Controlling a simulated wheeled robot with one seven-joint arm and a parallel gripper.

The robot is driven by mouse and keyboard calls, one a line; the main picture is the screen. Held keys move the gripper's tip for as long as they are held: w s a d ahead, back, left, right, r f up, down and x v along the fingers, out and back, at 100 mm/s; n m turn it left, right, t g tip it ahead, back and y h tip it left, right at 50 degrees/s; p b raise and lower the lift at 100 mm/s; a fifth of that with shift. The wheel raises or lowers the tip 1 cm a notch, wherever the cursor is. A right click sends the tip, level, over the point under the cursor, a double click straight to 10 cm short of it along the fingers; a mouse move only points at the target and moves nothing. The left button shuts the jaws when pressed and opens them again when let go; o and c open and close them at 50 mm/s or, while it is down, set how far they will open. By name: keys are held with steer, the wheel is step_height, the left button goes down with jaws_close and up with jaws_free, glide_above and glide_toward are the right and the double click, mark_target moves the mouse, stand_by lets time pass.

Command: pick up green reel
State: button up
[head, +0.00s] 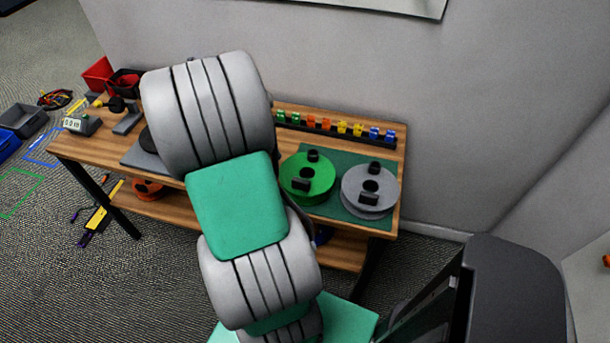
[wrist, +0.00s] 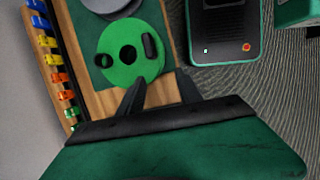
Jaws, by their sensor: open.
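The green reel (head: 307,178) lies flat on a green mat at the right part of the workbench, with dark blocks on its top. In the wrist view the green reel (wrist: 128,62) shows ahead of my gripper, with a dark centre hole. My gripper (wrist: 153,92) is open and empty, its two dark fingers pointing toward the reel's near edge. I cannot tell from the picture whether they touch it. In the head view my arm hides the gripper.
A grey reel (head: 370,190) sits right beside the green one on the green mat (head: 335,208). A rack of coloured clips (head: 340,127) runs along the bench's back edge by the wall. Red bins (head: 98,74) and a small meter (head: 82,124) stand at the bench's left end.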

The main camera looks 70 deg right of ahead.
steer(key=g, duration=0.1)
glide_above(301, 180)
steer(key=w, duration=0.2)
steer(key=shift+w+f+y, duration=0.2)
steer(key=shift+f+y, duration=0.2)
steer(key=shift+f, duration=0.7)
steer(key=x, duration=0.7)
steer(key=shift+w+a+f, duration=0.1)
steer(key=shift+c, duration=0.4)
jaws_close()
